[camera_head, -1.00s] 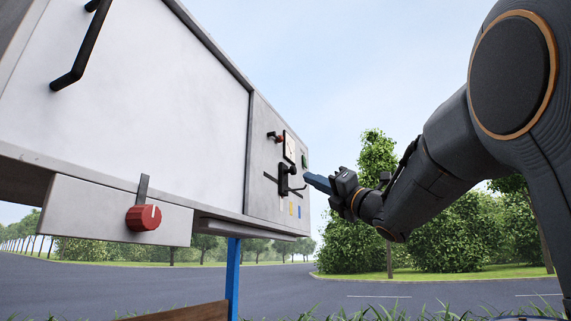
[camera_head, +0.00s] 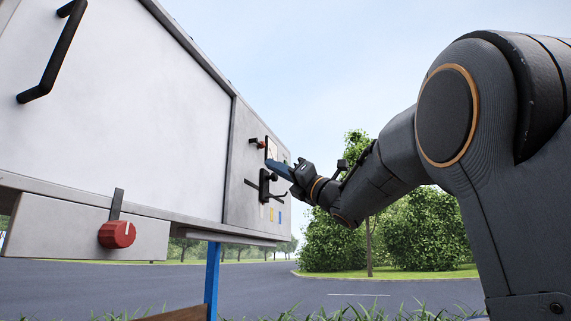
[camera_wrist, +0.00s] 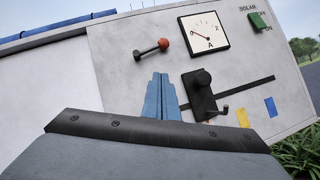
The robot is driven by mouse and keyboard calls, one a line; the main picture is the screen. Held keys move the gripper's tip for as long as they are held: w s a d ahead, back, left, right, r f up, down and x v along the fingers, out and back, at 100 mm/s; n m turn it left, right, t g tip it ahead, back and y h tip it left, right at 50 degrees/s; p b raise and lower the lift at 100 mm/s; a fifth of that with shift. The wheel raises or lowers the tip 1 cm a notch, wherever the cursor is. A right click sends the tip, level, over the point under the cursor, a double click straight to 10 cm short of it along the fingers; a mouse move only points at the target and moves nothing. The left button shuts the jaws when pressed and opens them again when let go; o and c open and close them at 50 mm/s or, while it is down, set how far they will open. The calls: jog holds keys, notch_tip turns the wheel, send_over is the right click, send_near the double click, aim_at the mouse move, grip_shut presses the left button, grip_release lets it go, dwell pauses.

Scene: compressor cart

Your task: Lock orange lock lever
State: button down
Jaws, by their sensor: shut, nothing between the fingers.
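The orange lock lever shows in the wrist view as an orange ball (camera_wrist: 164,43) with a short dark stem running left and slightly down to a dark end. It is on the grey panel, left of the gauge. In the head view the lever (camera_head: 254,141) is small, and its exact pose is hard to read. My gripper (camera_wrist: 161,78) is shut and empty, its blue fingers together. In the wrist view its tips appear below the lever, left of the black handle. In the head view my gripper (camera_head: 279,168) is close to the panel; I cannot tell whether it touches.
A black protruding handle (camera_wrist: 200,88) sits right of the fingers over a dark slot. The gauge (camera_wrist: 204,37), green switch (camera_wrist: 258,20), and yellow and blue labels are further right. A red knob (camera_head: 117,234) and door handle (camera_head: 54,51) are at left.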

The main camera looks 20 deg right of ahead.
aim_at(259, 143)
jog(key=p+x, duration=0.1)
jog(key=x, duration=0.2)
jog(key=shift+w+a+r+p, duration=0.15)
jog(key=shift+w+r+p, duration=0.05)
jog(key=shift+r+p, duration=0.1)
jog(key=shift+w+r+p, duration=0.2)
jog(key=shift+r+p, duration=0.15)
jog(key=shift+r, duration=0.15)
jog(key=shift+w+r+p, duration=0.2)
jog(key=shift+r+p, duration=0.15)
jog(key=shift+r, duration=0.1)
jog(key=shift+w+d+r+p, duration=0.25)
jog(key=shift+w+r+p, duration=0.15)
jog(key=shift+r+p, duration=0.25)
jog(key=shift+a+n+b, duration=0.1)
jog(key=shift+n+b, duration=0.2)
jog(key=shift+b, duration=0.3)
